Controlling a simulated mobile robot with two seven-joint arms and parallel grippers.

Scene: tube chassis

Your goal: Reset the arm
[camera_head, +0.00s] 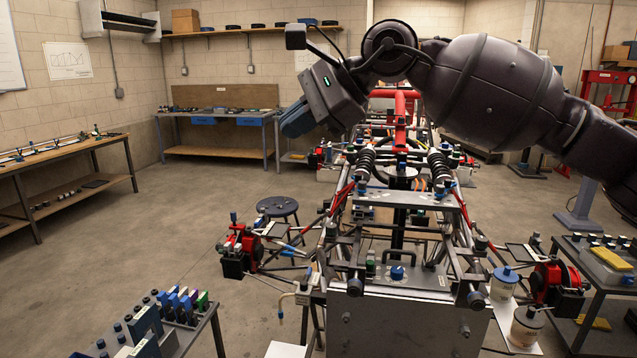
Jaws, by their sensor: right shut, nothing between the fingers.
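My right arm comes in from the right edge and reaches across the upper middle of the head view. It is bent, and its gripper (296,120) hangs at the left end with blue fingertips pointing down and left. The fingers are together and hold nothing. The gripper is in the air, above and left of the tube chassis (392,285), and looks apart from everything. The arm hides the back of the room and part of the far chassis. My left gripper is not in view.
A bench with blue and green parts (165,325) stands at the lower left. A cart (600,265) with a yellow item stands at the right. A stool (277,207) is left of the chassis. Benches line the back and left walls. Floor at left is clear.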

